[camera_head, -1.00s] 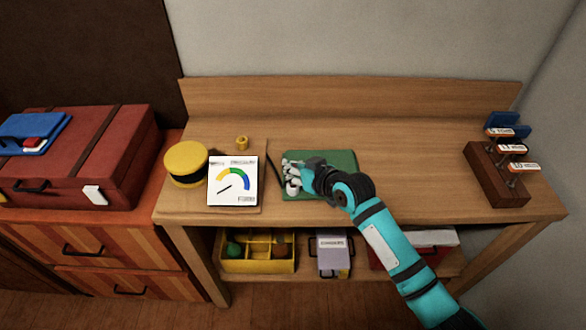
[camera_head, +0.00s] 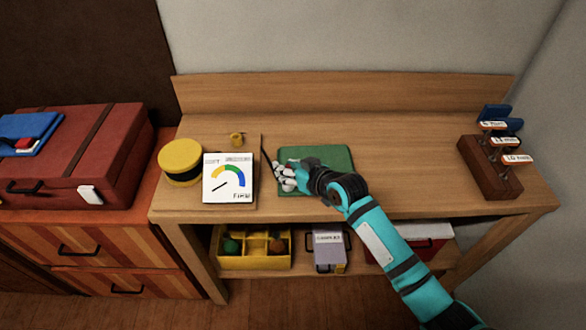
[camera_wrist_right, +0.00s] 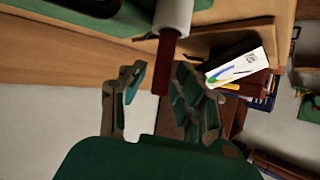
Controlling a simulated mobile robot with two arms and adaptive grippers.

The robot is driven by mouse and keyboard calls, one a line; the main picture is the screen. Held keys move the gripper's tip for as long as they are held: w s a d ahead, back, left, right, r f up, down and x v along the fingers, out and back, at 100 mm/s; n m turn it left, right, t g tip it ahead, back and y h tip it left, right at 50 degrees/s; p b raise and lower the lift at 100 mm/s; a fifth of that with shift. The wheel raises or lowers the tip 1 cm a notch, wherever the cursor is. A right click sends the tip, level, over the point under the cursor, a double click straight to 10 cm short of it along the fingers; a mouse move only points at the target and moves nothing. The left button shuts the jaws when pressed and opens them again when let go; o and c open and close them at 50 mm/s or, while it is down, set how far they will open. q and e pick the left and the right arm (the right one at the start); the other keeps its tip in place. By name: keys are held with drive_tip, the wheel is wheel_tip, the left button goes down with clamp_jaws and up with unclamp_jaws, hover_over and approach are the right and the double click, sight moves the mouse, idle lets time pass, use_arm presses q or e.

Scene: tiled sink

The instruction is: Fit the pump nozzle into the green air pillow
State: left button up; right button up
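The green air pillow (camera_head: 335,158) lies flat on the workbench, partly hidden by my right gripper. My right gripper (camera_head: 284,178) is over the pillow's left side. In the right wrist view, the two fingers of my right gripper (camera_wrist_right: 160,85) stand apart. A white cylinder with a dark red rod (camera_wrist_right: 167,50) reaches toward the gap between them; I cannot tell whether this is the pump nozzle or whether a finger touches it. A thin dark hose (camera_head: 268,165) runs from beside the gauge toward my right gripper. My left gripper is not in view.
A gauge card (camera_head: 229,178) and a yellow round container (camera_head: 181,160) stand left of the pillow, with a small brass piece (camera_head: 237,139) behind. A wooden rack with labelled tools (camera_head: 490,167) stands at the right. The bench between pillow and rack is clear behind my arm.

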drive_tip(key=b+v, duration=0.1)
drive_tip(key=v, duration=1.1)
drive_tip(key=shift+r, duration=0.1)
